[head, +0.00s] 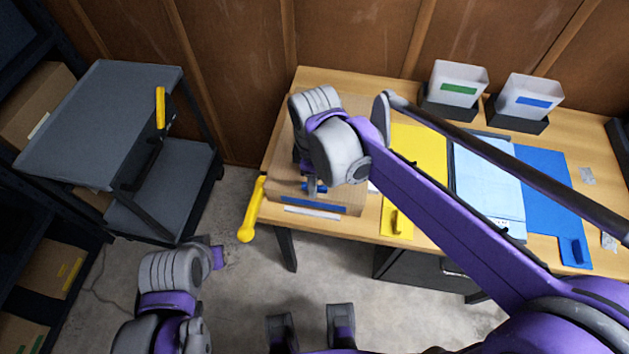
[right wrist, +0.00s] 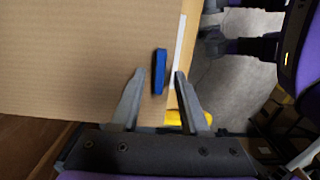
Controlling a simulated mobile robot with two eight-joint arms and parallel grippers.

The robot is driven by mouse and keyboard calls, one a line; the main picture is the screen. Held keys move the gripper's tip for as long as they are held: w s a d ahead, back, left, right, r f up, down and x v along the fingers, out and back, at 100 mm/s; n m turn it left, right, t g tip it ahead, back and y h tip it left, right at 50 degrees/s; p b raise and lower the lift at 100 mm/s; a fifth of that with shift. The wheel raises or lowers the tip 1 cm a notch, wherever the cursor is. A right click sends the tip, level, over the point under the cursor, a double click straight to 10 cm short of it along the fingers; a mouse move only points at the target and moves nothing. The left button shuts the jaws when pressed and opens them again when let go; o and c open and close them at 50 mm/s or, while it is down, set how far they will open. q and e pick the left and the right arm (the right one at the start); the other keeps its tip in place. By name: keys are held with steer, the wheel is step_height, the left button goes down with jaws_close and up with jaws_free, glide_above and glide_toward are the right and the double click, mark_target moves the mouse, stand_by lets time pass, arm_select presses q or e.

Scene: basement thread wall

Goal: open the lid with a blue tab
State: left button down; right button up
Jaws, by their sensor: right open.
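A cardboard box (head: 344,197) stands at the table's left end, its brown lid filling much of the right wrist view (right wrist: 75,55). A small blue tab (right wrist: 159,72) is on the lid near its edge. My right gripper (right wrist: 155,74) is open over the lid, with the blue tab between its fingertips and no finger clearly touching it. In the head view, my right gripper (head: 313,188) is at the box's front edge, and its wrist hides much of the lid. My left gripper (head: 219,257) is low at the left, over the floor; its fingers are unclear.
A yellow handle (head: 251,212) juts out by the table's left edge. A yellow mat (head: 419,150), a pale blue folder (head: 487,178) and a blue mat (head: 547,200) lie to the right. Two bins (head: 458,86) (head: 529,97) stand behind. A grey cart (head: 95,115) is left; floor between is clear.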

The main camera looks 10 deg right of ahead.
steer(key=shift+f, duration=0.55)
jaws_close()
steer(key=shift+r, duration=0.1)
stand_by(1.0)
